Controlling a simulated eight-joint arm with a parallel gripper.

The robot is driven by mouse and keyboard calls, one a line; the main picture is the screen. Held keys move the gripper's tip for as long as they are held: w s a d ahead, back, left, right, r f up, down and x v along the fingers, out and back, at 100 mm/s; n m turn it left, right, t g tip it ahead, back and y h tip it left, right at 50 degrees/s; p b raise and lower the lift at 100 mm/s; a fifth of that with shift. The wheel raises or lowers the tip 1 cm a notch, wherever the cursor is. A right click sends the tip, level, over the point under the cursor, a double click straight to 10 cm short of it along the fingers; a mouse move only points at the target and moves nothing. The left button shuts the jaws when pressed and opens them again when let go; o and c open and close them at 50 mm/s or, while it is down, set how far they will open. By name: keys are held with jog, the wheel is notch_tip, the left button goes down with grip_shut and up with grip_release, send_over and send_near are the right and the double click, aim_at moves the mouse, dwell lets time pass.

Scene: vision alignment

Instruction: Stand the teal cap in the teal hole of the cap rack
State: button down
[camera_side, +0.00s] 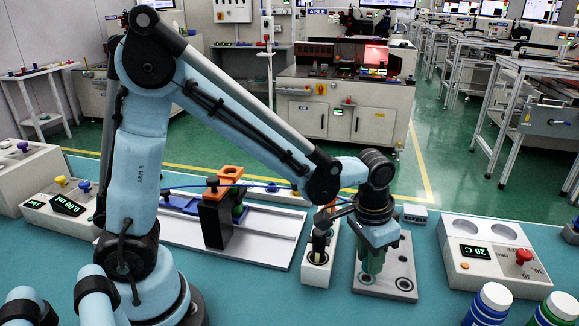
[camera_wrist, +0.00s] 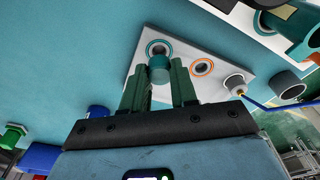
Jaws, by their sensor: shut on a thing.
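The teal cap (camera_wrist: 160,72) is between the two dark green fingers of my gripper (camera_wrist: 164,66) in the wrist view. The gripper is shut on it. The cap rack is a pale plate (camera_wrist: 180,43) with a teal-ringed hole (camera_wrist: 156,46) and an orange-ringed hole (camera_wrist: 202,67). The cap overlaps the lower edge of the teal hole in this view. I cannot tell how high it is above the plate. In the side view my gripper (camera_side: 371,272) points down over the rack (camera_side: 386,291), and the fingers hide the cap.
A white block with dark sockets (camera_side: 316,273) stands just left of the rack. Further left is a grey rail plate (camera_side: 262,252) with a black and orange fixture (camera_side: 215,222). A white device with a display (camera_side: 490,254) and bottles (camera_side: 492,300) stand to the right.

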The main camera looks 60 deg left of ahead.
jog(key=shift+f, duration=1.45)
dwell(1.4)
jog(key=c, duration=0.8)
grip_release()
jog(key=shift+o, duration=0.2)
jog(key=o, duration=0.4)
jog(key=shift+c, duration=0.2)
jog(key=shift+r, duration=3.55)
